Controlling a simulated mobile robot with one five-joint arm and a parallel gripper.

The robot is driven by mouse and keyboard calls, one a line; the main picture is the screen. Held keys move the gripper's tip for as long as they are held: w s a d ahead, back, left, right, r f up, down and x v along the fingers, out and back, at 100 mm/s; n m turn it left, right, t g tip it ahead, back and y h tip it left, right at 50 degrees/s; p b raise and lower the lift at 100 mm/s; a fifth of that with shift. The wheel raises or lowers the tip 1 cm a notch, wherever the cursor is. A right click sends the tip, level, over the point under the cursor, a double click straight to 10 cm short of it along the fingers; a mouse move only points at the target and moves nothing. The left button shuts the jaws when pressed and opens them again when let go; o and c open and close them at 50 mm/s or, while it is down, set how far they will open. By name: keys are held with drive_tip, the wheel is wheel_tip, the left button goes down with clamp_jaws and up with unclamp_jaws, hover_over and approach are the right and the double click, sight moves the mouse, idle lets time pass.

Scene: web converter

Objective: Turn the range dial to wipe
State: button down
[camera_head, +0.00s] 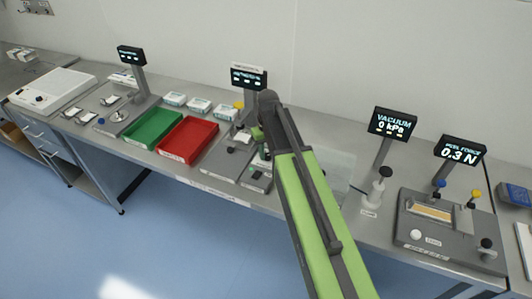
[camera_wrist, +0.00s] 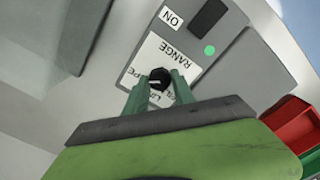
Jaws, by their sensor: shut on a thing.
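In the wrist view, the range dial (camera_wrist: 159,75) is a small black knob on a white label (camera_wrist: 150,52) marked RANGE, which appears upside down. My gripper (camera_wrist: 159,86) has its two green fingers on either side of the knob, shut on it. More lettering around the knob is partly covered by the fingers, and I cannot read which setting the dial points to. In the head view, my gripper (camera_head: 260,138) is at the grey bench unit below the middle display (camera_head: 248,77); my arm hides the dial there.
Beside the label are a black switch (camera_wrist: 208,17) marked ON and a green light (camera_wrist: 210,50). In the head view, a red tray (camera_head: 187,140) and a green tray (camera_head: 152,129) lie left of my arm. A peel-force unit (camera_head: 450,235) and vacuum display (camera_head: 392,123) stand right.

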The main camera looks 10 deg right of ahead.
sight(267, 155)
drive_tip(key=shift+m, duration=0.6)
drive_tip(key=c, duration=1.1)
unclamp_jaws()
drive_tip(key=shift+o, duration=0.2)
wheel_tip(267, 155, up, 18)
drive_tip(key=p, duration=1.7)
drive_tip(key=shift+f, duration=0.25)
